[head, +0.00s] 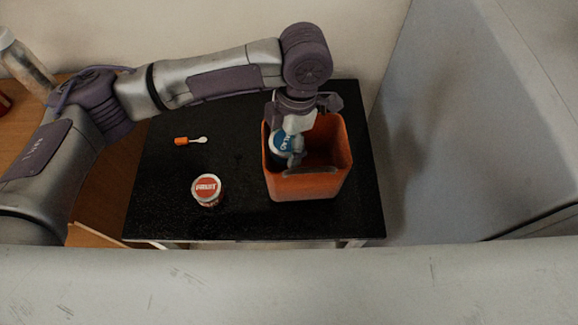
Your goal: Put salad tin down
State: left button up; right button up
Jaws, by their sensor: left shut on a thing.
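The salad tin (282,147) has a blue and white top, partly covered by the fingers. My left gripper (291,150) is shut on it, pointing down at the left side of an orange open-topped bin (310,187). The tin is at the bin's mouth, inside the left part of its opening. I cannot tell whether it touches the bin's floor or wall. My right gripper is not in view.
The bin stands on a black table (165,215). A tin with a red label (207,190) stands left of the bin. A small orange-handled tool (190,141) lies behind that tin. A grey panel (470,130) rises on the right. The table's front left is clear.

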pick_arm(q)
notch_tip(320, 180, down, 10)
jog(key=shift+r+p, duration=0.1)
jog(key=shift+p, duration=0.2)
jog(key=shift+f, duration=0.45)
jog(key=shift+f, duration=0.15)
jog(key=o, duration=1.2)
jog(key=shift+c, duration=0.2)
jog(key=r, duration=0.3)
jog(key=d+r+b, duration=0.1)
jog(key=r, duration=0.7)
jog(key=shift+w+d+b, duration=0.25)
jog(key=shift+w+b, duration=0.05)
jog(key=shift+w, duration=0.1)
jog(key=shift+r, duration=0.65)
